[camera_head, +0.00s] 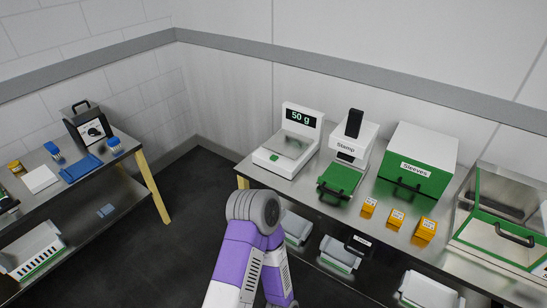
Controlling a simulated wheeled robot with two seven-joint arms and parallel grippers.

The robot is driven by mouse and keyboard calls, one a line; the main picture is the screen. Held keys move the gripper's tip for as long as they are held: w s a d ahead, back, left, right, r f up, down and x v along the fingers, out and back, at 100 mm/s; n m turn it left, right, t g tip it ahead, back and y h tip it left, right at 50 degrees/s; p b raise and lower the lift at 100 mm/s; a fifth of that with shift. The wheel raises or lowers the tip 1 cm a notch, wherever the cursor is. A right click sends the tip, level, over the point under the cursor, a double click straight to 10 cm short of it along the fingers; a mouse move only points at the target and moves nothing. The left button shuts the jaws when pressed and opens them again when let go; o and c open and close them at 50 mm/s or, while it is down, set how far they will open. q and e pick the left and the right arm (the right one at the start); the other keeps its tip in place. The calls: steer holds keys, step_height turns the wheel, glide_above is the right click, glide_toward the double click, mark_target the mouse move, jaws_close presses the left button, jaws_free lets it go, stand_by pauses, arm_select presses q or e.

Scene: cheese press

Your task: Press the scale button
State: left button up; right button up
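The scale (289,150) is white with a metal plate on top and stands at the left end of the right-hand table. Its display (300,117) reads "50 g". A purple and white arm of mine (240,255) rises from the bottom middle, bent at a grey joint in front of the table's left end. Neither of my grippers can be made out in this view.
Right of the scale stand a stamp press (351,143), a green "Sleeves" box (409,182), small orange boxes (397,217) and a green-framed metal case (490,238). The left table (120,172) holds a black device (88,124) and a blue tray (80,169). Dark floor lies between the tables.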

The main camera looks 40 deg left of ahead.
arm_select(q)
jaws_close()
stand_by(1.4)
